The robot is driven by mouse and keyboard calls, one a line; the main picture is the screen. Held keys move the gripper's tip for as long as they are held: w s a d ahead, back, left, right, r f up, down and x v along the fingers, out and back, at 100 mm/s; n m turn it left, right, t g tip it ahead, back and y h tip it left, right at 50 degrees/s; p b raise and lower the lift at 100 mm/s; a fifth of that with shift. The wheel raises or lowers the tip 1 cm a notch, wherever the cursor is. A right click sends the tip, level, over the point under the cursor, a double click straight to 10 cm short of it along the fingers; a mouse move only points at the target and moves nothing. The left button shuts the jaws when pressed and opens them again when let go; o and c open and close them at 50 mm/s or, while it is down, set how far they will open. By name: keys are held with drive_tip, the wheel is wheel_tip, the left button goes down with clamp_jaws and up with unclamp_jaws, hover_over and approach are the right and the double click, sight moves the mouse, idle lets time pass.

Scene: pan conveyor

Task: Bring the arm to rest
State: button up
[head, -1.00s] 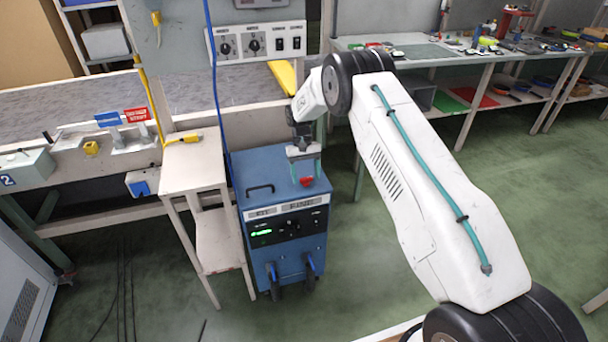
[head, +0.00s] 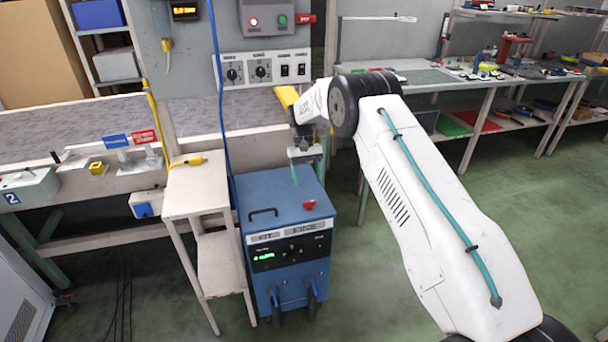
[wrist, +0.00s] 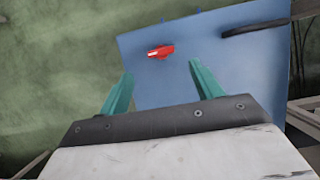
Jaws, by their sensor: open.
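My gripper (head: 307,169) hangs above the top of the blue machine, at its back right corner in the head view. In the wrist view its two teal fingers (wrist: 160,85) are spread apart with nothing between them. My white arm comes in from the lower right and bends at a dark joint. The exact height of the fingers above the machine is hard to tell.
A narrow pale stand (head: 196,190) is left of the machine. Behind is a grey conveyor (head: 60,122) with a control panel (head: 263,68) above it. A bench (head: 440,82) with tools stands at the back right. The green floor on the right is clear.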

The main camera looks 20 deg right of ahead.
drive_tip(key=shift+s+f, duration=1.05)
drive_tip(key=shift+s, duration=0.05)
drive_tip(key=shift+s+r+g, duration=0.2)
drive_tip(key=shift+s, duration=0.35)
drive_tip(key=shift+s+r+g, duration=0.15)
drive_tip(key=shift+s+g, duration=0.05)
drive_tip(key=shift+s, duration=0.35)
drive_tip(key=s+d+r+t, duration=0.1)
drive_tip(key=s+r+t, duration=0.1)
drive_tip(key=s+r, duration=2.15)
drive_tip(key=s+r+t, duration=0.2)
drive_tip(key=s+r, duration=0.2)
drive_tip(key=s, duration=0.8)
drive_tip(key=s+d+r+t, duration=0.1)
drive_tip(key=s+r, duration=0.3)
drive_tip(key=s, duration=0.8)
drive_tip(key=shift+s+t, duration=0.4)
drive_tip(key=shift+t, duration=0.5)
drive_tip(key=shift+d, duration=0.1)
